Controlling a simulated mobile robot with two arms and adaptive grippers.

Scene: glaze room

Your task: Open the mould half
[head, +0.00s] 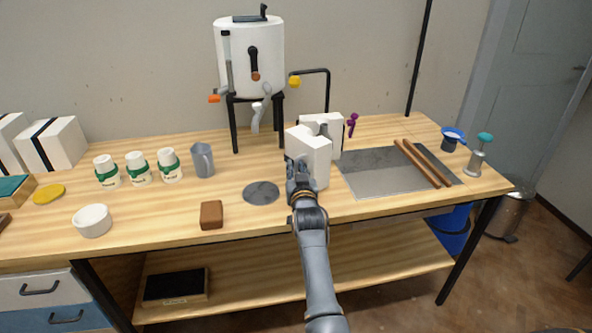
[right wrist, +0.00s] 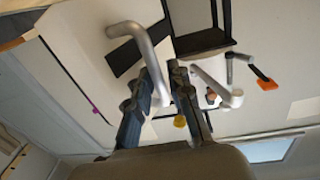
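The plaster mould is two white blocks on the bench. The near mould half (head: 314,150) stands upright, and the far half (head: 333,127) is behind it to the right, partly hidden. My right gripper (head: 297,172) is at the left end of the near half. In the right wrist view, a bent grey metal handle (right wrist: 139,36) comes down between the fingertips of my right gripper (right wrist: 164,72). It lies close to the left finger, with a narrow gap to the right finger, so the gripper looks open. My left gripper is not in view.
A white tank (head: 235,70) on a black stand is behind the mould. A grey board (head: 375,181) with two wooden rods (head: 417,161) lies to the right. A round grey disc (head: 261,193) and brown block (head: 211,214) lie left, with a grey mug (head: 203,160) behind. A purple clamp (head: 352,123) is nearby.

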